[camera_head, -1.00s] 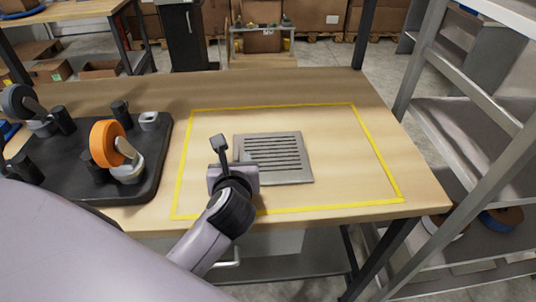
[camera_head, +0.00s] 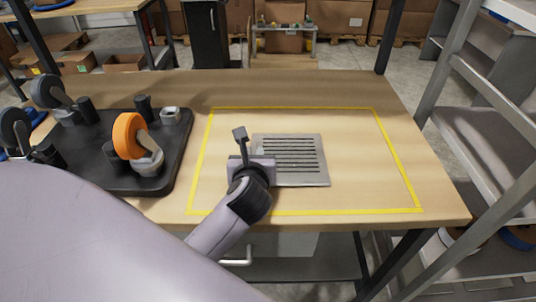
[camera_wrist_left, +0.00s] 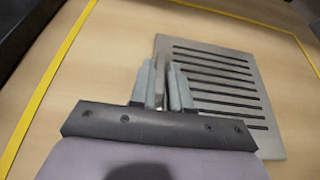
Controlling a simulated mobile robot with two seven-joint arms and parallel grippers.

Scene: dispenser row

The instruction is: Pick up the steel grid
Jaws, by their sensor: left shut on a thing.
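The steel grid (camera_head: 292,160) is a flat, square grey plate with a row of dark parallel slots. It lies inside the yellow outline on the wooden table; I cannot tell whether it is raised at all. My left gripper (camera_head: 241,140) is at its left edge. In the left wrist view, the two fingers (camera_wrist_left: 161,88) are closed on the left edge of the grid (camera_wrist_left: 215,75), with one finger over the plate and the other outside it. The gripped part is hidden between the fingers. My right gripper is not in view.
A black board (camera_head: 112,170) with caster wheels, one orange, stands on the left of the table. The yellow outline (camera_head: 400,165) surrounds bare tabletop right of the grid. A metal shelf rack (camera_head: 450,95) stands close beyond the table's right edge.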

